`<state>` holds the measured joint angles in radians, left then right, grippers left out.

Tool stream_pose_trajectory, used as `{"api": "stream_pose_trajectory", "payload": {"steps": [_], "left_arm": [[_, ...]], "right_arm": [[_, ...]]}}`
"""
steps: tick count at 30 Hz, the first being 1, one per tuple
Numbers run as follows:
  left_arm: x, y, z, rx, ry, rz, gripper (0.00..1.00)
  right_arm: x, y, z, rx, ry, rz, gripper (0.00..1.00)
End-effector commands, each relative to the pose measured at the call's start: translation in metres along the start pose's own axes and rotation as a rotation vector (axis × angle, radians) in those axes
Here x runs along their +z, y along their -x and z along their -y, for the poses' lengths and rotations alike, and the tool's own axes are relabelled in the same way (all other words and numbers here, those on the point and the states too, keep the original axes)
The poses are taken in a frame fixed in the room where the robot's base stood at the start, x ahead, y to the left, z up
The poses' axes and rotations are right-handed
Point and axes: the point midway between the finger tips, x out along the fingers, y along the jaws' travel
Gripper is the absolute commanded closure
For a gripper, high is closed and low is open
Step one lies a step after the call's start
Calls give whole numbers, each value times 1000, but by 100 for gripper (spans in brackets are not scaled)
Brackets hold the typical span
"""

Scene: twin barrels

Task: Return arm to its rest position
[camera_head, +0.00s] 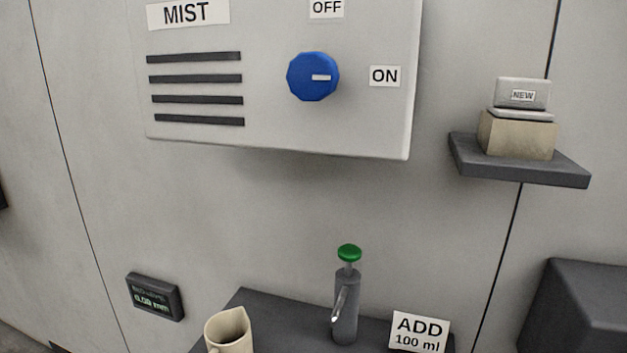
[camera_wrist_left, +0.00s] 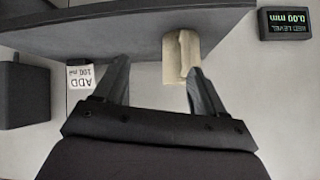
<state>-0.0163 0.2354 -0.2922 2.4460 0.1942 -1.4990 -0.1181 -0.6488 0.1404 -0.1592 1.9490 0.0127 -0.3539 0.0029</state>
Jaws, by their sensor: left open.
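My left gripper (camera_wrist_left: 158,90) shows in the left wrist view with its two dark fingers spread apart. It is open, and nothing is between the fingertips. A cream jug (camera_wrist_left: 178,58) appears beyond the right-hand finger, by the dark shelf (camera_wrist_left: 110,40); I cannot tell whether the finger touches it. In the head view the jug (camera_head: 230,331) is at the bottom edge, its lower part cut off. No arm or gripper of mine shows in the head view. My right gripper is in neither view.
A grey MIST box (camera_head: 280,130) has a blue knob (camera_head: 313,77) with its mark toward ON. Below are a green-topped tap (camera_head: 346,300), an ADD 100 ml card (camera_head: 419,332) and a level display (camera_head: 155,297). A small shelf (camera_head: 520,170) holds a NEW block at right.

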Motion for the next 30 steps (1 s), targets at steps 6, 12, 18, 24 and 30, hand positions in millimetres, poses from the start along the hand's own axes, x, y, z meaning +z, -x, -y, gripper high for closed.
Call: {"api": "stream_pose_trajectory", "payload": {"steps": [6, 12, 18, 24, 30], "left_arm": [[105, 3, -15, -19, 200, 260, 29], [182, 24, -30, -57, 331, 467, 29], [211, 20, -34, -87, 372, 488, 29], [208, -14, -33, -100, 356, 331, 29], [208, -41, -35, -115, 343, 147, 29]], "right_arm": [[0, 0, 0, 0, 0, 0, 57], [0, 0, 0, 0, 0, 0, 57], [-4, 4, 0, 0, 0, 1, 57], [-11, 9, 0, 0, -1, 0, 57], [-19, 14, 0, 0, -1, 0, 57]]}}
